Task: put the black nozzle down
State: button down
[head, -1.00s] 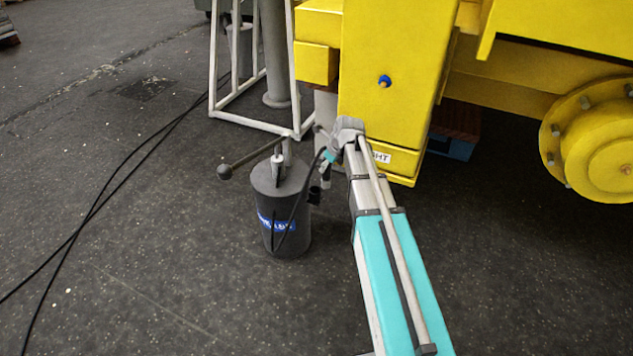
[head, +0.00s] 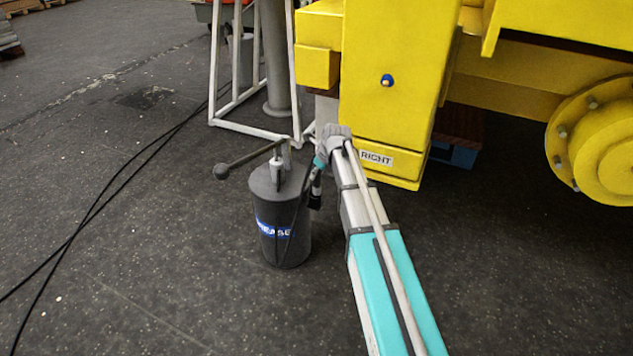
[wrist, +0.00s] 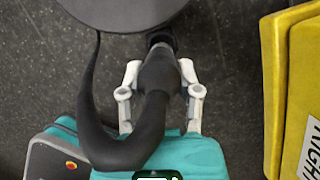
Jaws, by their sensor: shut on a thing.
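My gripper (wrist: 160,92) is shut on the black nozzle (wrist: 158,72), with a pale finger on either side of it. In the head view my gripper (head: 318,178) is low at the right side of the dark grease drum (head: 284,246). A thick black hose bends back from the nozzle in the wrist view. The nozzle's far end meets a dark round part (wrist: 161,40) right beside the drum's rim (wrist: 120,22). I cannot tell whether that part is a holder on the drum or the nozzle's own tip.
A yellow machine block (head: 385,110) with a RIGHT label (head: 376,158) stands close to the right of my gripper. The drum's pump handle (head: 245,160) sticks out to the left. A white frame (head: 245,125) stands behind. Black cables (head: 110,190) lie on the floor at left.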

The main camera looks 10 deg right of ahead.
aim_at(316, 183)
jog(key=shift+w+a+f+b, duration=0.2)
jog(key=shift+w+f+b, duration=0.25)
jog(key=shift+f+b, duration=0.3)
jog(key=shift+s+f+b, duration=0.1)
jog(key=shift+f+b, duration=1.15)
jog(key=shift+b, duration=0.05)
jog(key=shift+f+b, duration=0.3)
jog(key=shift+f, duration=0.05)
jog(key=shift+f+b, duration=0.25)
jog(key=shift+b, duration=0.05)
jog(key=shift+c, duration=1.5)
grip_release()
